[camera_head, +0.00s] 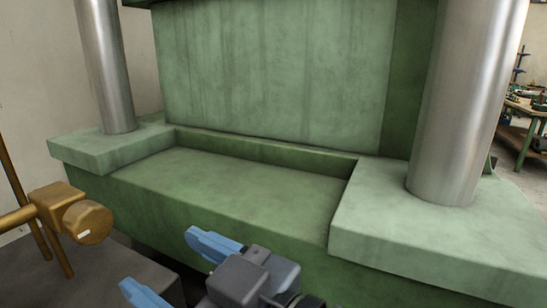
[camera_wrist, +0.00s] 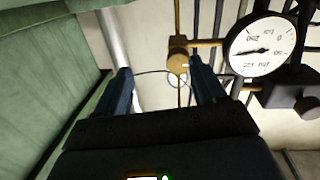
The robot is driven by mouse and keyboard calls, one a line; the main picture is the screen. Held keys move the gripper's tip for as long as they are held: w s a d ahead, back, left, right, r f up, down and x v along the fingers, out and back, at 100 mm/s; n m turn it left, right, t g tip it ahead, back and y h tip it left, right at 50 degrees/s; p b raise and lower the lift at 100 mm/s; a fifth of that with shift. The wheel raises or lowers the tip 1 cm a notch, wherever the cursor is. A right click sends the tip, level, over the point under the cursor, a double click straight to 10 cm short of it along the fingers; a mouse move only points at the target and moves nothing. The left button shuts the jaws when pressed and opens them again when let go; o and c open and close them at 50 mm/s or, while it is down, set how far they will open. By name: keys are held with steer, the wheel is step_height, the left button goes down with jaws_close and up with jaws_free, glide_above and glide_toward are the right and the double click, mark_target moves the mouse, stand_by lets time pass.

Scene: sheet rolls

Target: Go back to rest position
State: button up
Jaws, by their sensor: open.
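My gripper (camera_head: 178,268) is at the bottom centre of the head view, its two blue fingers spread apart with nothing between them. It is in front of the green press, near its front edge. In the wrist view my gripper (camera_wrist: 164,88) also shows open and empty, with dark blue fingers on either side. Behind the fingers the wrist view shows a brass fitting (camera_wrist: 180,60) and a pale wall. No sheet roll shows in either view.
The green press bed (camera_head: 230,185) lies empty between two steel columns (camera_head: 455,100) (camera_head: 105,65). A brass valve (camera_head: 85,220) with pipes stands at left. A round pressure gauge (camera_wrist: 262,46) is at upper right in the wrist view. A workbench (camera_head: 525,105) stands far right.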

steer(key=s+d+f+m+t+h, duration=0.3)
steer(key=d+f+m+h, duration=0.2)
steer(key=d+f, duration=0.45)
steer(key=s+d+f+m+t+h, duration=0.3)
steer(key=d+f+m+h, duration=0.25)
steer(key=d+f, duration=0.45)
steer(key=s+d+m+h, duration=0.1)
steer(key=s+d+h, duration=0.1)
steer(key=s+d, duration=0.4)
steer(key=s+d+m+h, duration=0.1)
steer(key=s+d+h, duration=0.2)
steer(key=s, duration=1)
steer(key=d, duration=0.3)
steer(key=shift+s+d+m, duration=0.25)
steer(key=shift+s+m, duration=0.1)
steer(key=shift+c, duration=0.5)
